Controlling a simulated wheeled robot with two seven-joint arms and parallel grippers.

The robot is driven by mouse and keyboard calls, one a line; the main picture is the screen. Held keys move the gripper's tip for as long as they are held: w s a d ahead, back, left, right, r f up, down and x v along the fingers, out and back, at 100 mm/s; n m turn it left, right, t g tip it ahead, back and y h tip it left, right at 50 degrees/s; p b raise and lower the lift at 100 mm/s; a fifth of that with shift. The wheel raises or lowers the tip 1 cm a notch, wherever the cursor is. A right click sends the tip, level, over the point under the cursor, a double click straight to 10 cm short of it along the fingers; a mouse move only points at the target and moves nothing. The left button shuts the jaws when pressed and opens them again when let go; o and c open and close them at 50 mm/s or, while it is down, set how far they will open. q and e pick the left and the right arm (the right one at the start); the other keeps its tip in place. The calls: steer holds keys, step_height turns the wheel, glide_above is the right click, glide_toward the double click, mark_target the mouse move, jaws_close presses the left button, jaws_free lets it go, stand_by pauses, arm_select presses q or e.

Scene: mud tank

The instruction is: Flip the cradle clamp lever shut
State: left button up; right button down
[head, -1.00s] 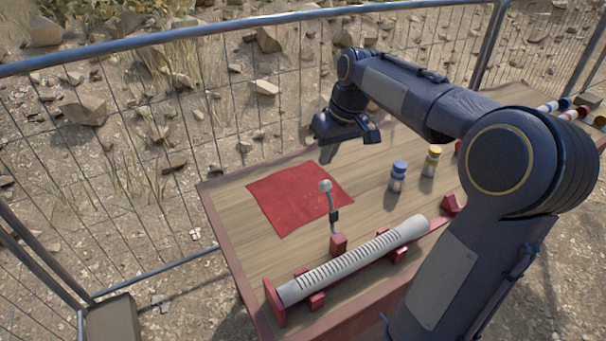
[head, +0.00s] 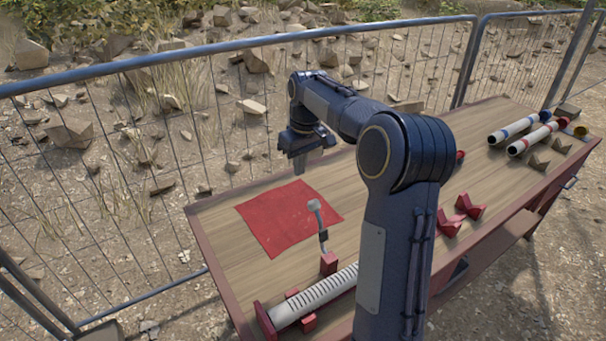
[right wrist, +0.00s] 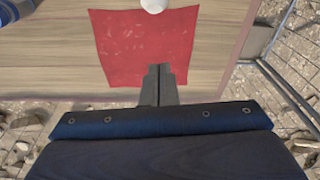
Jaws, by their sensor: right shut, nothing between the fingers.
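The clamp lever (head: 320,222) stands nearly upright, with a pale round knob on top and a black collar lower down. It rises from a red block (head: 328,263) beside a grey slotted tube (head: 318,297), which lies in the red cradle (head: 265,318). My right gripper (head: 300,168) is shut and empty above the far edge of the red cloth, apart from the lever and beyond it. In the right wrist view the shut fingertips (right wrist: 159,70) show over the cloth, and the knob (right wrist: 153,5) is at the top edge. My right arm hides the tube's right end. My left gripper is out of view.
The red cloth (head: 280,225) lies flat on the wooden table. Red V-shaped supports (head: 468,207) and striped tubes (head: 515,127) are at the right. A metal fence (head: 200,130) runs behind the table. The table's left end (head: 225,265) is clear.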

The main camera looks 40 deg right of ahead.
steer(key=s+f+p, duration=0.1)
steer(key=s+f, duration=0.2)
steer(key=f, duration=0.4)
steer(key=shift+f, duration=0.25)
